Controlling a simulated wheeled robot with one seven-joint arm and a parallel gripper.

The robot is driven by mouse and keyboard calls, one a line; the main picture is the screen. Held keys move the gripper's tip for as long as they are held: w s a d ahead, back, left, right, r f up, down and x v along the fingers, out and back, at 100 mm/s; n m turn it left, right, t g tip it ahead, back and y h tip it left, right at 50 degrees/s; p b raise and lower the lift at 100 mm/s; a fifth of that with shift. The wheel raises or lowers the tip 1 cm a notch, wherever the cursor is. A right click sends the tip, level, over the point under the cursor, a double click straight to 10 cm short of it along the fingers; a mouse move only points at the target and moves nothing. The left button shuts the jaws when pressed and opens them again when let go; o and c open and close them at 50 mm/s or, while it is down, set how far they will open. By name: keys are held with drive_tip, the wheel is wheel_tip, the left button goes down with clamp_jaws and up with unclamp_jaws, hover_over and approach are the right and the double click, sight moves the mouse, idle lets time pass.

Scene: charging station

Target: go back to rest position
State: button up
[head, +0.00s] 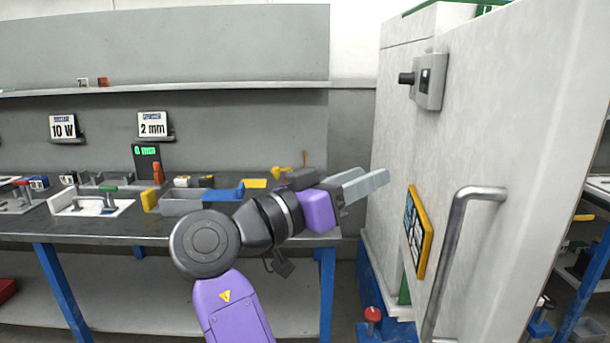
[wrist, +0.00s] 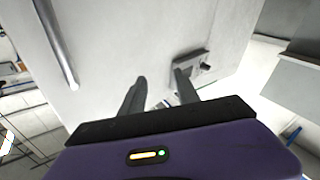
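My gripper (head: 376,182) is at the end of my purple and grey arm, in the middle of the head view. It points right, toward a large white cabinet (head: 505,120), and looks apart from it. In the wrist view the two grey fingers (wrist: 160,95) stand apart with nothing visible held between them. The cabinet has a grey bar handle (head: 458,255), also in the wrist view (wrist: 55,45) at upper left. A grey box with a black knob (head: 430,82) is on the cabinet's upper side and also shows in the wrist view (wrist: 192,68).
A workbench (head: 120,228) with trays, tools and small parts runs along the left, below a grey wall panel with signs. A yellow-framed panel (head: 418,232) is on the cabinet. A red-topped item (head: 372,315) stands low by the cabinet's base. Shelving (head: 590,250) is at far right.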

drive_tip(key=w+a+f+n+t+y+p, duration=0.1)
drive_tip(key=w+a+f+n+t+y, duration=0.1)
drive_tip(key=f+n+t+y, duration=0.3)
drive_tip(key=w+a+f+n+t+y, duration=0.2)
drive_tip(key=f+n+y, duration=0.25)
drive_tip(key=f, duration=0.35)
drive_tip(key=s+f+n+y+p, duration=0.2)
drive_tip(key=s+f+n+y, duration=0.3)
drive_tip(key=s+f+y, duration=0.45)
drive_tip(key=s+d+f+m+g+h+p, duration=0.1)
drive_tip(key=s+d, duration=0.4)
drive_tip(key=s, duration=0.8)
drive_tip(key=s+d+f+m+g+h+p, duration=0.1)
drive_tip(key=s+d, duration=0.4)
drive_tip(key=s, duration=0.8)
drive_tip(key=s+d+f+m+g+h+p, duration=0.1)
drive_tip(key=s+d+m, duration=0.3)
drive_tip(key=s, duration=0.9)
drive_tip(key=shift+d+f+p, duration=0.4)
drive_tip(key=shift+f+p, duration=0.15)
drive_tip(key=shift+p, duration=0.2)
